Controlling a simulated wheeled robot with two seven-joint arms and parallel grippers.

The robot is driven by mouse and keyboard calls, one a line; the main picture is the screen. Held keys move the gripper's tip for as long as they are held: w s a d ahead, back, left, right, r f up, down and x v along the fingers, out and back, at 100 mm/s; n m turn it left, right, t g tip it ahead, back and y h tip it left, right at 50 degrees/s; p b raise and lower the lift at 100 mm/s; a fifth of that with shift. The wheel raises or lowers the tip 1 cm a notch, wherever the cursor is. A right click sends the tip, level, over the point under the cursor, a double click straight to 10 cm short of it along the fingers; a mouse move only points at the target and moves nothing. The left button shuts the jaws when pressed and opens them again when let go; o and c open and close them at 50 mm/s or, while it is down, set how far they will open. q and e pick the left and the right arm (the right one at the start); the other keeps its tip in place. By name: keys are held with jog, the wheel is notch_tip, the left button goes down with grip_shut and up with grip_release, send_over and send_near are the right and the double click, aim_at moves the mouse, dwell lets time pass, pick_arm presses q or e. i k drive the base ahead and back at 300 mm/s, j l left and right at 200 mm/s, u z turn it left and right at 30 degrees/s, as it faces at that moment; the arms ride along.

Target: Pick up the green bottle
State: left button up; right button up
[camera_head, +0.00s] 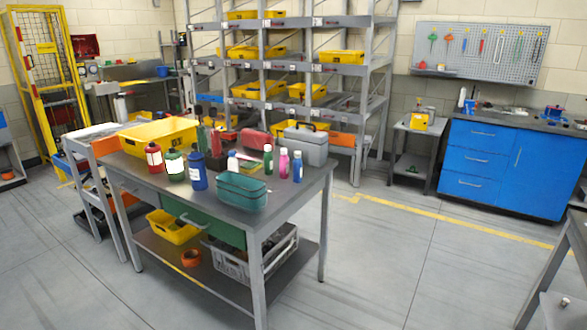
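Several bottles stand upright on a grey workbench (215,200). A small bright green bottle (268,159) stands near the right side, beside a pink bottle (283,163) and a small blue bottle (297,167). A wider green bottle with a white label (175,166) stands at the front left, between a red bottle (154,160) and a large blue bottle (197,172). A dark green bottle (202,139) stands behind them. I cannot tell which green one the task names. Neither of my grippers is in view.
A teal box (241,191) sits at the bench's front edge, and a grey toolbox (305,146) at its back right. A yellow bin (160,131) is at the back left. Shelving (388,60) stands behind. The floor right of the bench is clear.

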aim_at(268, 156)
jog(key=i+l+u, duration=0.1)
jog(key=u, duration=0.35)
jog(key=i+l+u, duration=0.1)
jog(key=u, duration=0.35)
jog(key=l+u, duration=0.25)
jog(key=u, duration=0.25)
jog(key=l+u, duration=0.25)
jog(key=l, duration=0.45)
jog(key=l+u, duration=0.2)
jog(key=l, duration=0.45)
jog(key=l+u, duration=0.25)
jog(key=l, duration=0.45)
jog(key=k+l+u, duration=0.1)
jog(key=l+u, duration=0.15)
jog(key=l, duration=0.4)
